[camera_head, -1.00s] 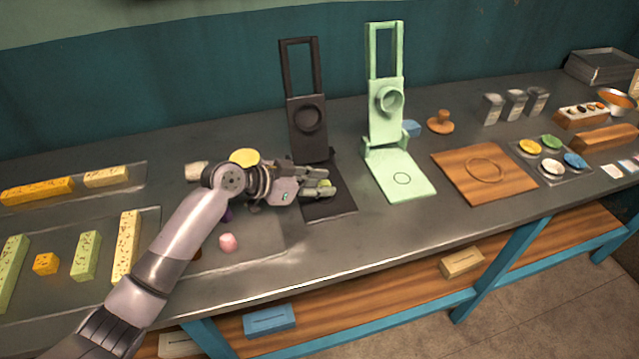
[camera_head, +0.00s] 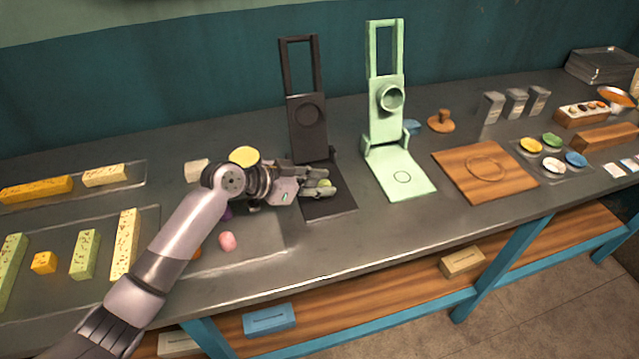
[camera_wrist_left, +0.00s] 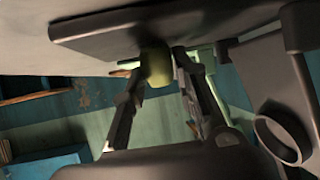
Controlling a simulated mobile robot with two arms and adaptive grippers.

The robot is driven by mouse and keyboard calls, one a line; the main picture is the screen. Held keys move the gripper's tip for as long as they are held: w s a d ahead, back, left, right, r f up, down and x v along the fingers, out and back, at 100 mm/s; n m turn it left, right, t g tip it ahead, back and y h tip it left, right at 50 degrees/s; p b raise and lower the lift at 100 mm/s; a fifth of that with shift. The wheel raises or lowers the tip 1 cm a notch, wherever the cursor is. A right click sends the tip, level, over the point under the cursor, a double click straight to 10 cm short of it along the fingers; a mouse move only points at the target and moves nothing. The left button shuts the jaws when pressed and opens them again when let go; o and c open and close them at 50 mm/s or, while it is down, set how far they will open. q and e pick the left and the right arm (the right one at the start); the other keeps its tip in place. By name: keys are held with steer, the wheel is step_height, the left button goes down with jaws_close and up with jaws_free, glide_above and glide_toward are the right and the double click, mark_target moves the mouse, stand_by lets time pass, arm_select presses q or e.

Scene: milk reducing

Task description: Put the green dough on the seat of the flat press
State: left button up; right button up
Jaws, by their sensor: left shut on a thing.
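My left gripper (camera_head: 318,184) is shut on the green dough (camera_head: 324,183), a small yellow-green lump between its fingertips. The fingers are over the base plate (camera_head: 328,205) of the black press (camera_head: 306,112). In the left wrist view the dough (camera_wrist_left: 157,66) sits between the two fingers, close against the dark plate (camera_wrist_left: 130,28); I cannot tell whether it touches. The black press stands open, its upper part with a round face upright behind the gripper. My right gripper is not in view.
A light green press (camera_head: 398,178) stands open just to the right. Beyond it is a wooden board (camera_head: 460,182). A pink lump (camera_head: 227,242) lies on a tray at the left, near my arm. The counter's front strip is clear.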

arm_select(q)
steer(key=shift+f, duration=0.15)
stand_by(0.4)
steer(key=o, duration=1)
